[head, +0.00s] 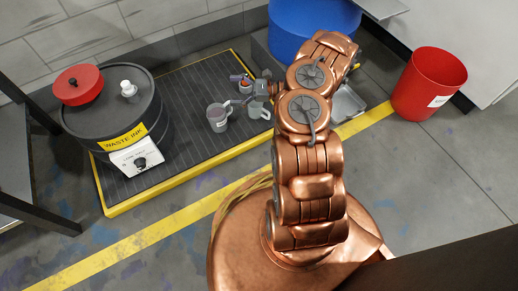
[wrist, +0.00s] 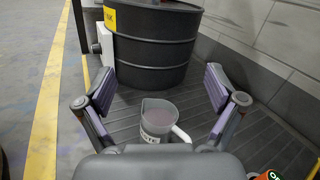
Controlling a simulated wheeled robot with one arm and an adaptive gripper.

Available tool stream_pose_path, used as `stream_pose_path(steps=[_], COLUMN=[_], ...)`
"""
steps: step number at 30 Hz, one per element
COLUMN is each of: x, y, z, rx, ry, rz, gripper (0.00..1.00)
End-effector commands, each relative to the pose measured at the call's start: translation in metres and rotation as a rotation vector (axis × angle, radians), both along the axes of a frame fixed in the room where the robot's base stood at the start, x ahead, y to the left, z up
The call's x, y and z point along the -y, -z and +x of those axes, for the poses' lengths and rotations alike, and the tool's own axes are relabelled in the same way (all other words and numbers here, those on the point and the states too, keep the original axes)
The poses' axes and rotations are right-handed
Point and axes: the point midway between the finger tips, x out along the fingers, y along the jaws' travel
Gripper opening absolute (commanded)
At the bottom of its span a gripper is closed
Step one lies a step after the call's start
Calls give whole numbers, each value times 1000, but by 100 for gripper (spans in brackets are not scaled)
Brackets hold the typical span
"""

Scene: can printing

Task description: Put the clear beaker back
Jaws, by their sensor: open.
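A see-through grey beaker (head: 217,118) with a handle stands upright on the ribbed dark platform. In the wrist view, a beaker (wrist: 158,117) with dull purple-grey contents, a pale label and a handle on its right stands ahead, between the lines of my fingers and apart from them; it looks like the same one. My gripper (wrist: 158,82) is open and empty above the platform, pointing toward the black drum. In the head view my gripper (head: 232,91) partly shows left of my arm. Another grey mug-like vessel (head: 258,111) stands just below it.
A small vessel with orange-red contents (head: 244,85) is beside my gripper. A blue barrel (head: 300,25), grey tray (head: 347,103) and red bin (head: 430,85) are rightward.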

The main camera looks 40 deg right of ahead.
Motion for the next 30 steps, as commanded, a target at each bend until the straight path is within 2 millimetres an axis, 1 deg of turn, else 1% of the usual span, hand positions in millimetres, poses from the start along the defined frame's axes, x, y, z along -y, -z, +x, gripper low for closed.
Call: stream_pose_path(steps=[1, 6, 8, 9, 11, 15, 17, 21, 23, 27, 30], x=[-15, -67, -83, -94, -111, -145, -158, -186, -195, -214, -223], y=[-17, -59, -73, -83, -95, -122, -132, -151, -160, -174, -182], z=[3, -3, -8, -11, -19, -39, -49, -77, -89, -121, -143], rx=[21, 68, 87, 100, 117, 159, 177, 218, 239, 281, 314], ry=[-46, -204, -258, -293, -349, -476, -529, -653, -705, -825, -904], rz=[-16, -77, -103, -120, -143, -212, -245, -324, -362, -449, -520], gripper=[94, 94, 94, 94, 94, 94, 94, 94, 94, 94, 94])
